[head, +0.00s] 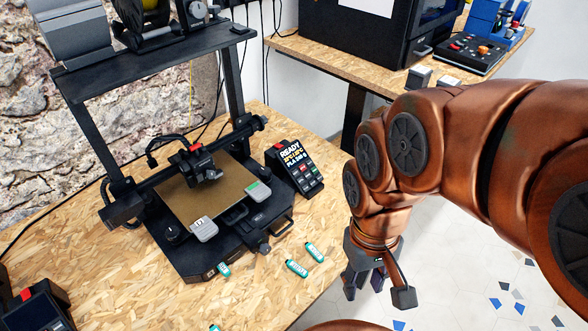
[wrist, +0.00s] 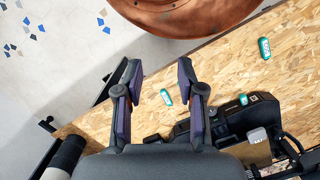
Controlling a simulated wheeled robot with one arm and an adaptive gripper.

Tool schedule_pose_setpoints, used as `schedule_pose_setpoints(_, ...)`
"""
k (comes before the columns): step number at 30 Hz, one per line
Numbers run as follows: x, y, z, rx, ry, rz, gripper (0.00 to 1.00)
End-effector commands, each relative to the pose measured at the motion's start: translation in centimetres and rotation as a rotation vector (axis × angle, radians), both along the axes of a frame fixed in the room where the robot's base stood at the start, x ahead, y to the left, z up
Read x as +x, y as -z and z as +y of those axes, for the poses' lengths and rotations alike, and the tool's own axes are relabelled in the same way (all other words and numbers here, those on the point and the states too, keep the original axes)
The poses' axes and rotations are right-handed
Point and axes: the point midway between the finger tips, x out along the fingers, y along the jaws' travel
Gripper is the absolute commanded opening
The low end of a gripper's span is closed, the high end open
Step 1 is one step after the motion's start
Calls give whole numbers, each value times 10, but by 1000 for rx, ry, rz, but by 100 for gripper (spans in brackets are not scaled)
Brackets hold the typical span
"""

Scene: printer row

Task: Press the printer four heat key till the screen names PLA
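A black open-frame printer (head: 190,262) stands on the chipboard bench, with a tan bed (head: 212,190). A small black control box (head: 296,168) stands at its right, with a red part on top. Its lit screen (head: 291,154) reads READY, then temperatures, then a line that seems to start with PLA. Small coloured keys (head: 306,178) sit below it, their labels too small to read. I cannot tell this printer's number. My gripper (head: 376,288) is open and empty, right of the control box and apart from it, pointing down. In the wrist view its fingers (wrist: 160,80) are spread.
Several green labelled tags (head: 297,268) lie on the chipboard bench (head: 120,270). Another control box (head: 38,308) is at lower left. A second bench (head: 325,58) behind carries a black enclosed machine (head: 365,30). Tiled floor is at right.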

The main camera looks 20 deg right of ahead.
Motion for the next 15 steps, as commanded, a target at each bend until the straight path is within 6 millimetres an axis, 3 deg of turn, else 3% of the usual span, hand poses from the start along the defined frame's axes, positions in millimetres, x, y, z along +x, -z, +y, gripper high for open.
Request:
schedule_pose_setpoints(1, 0, 0, 0, 0, 0, 0, 30)
schedule_pose_setpoints(10, 0, 0, 0, 0, 0, 0, 0)
schedule_pose_setpoints(15, 0, 0, 0, 0, 0, 0, 0)
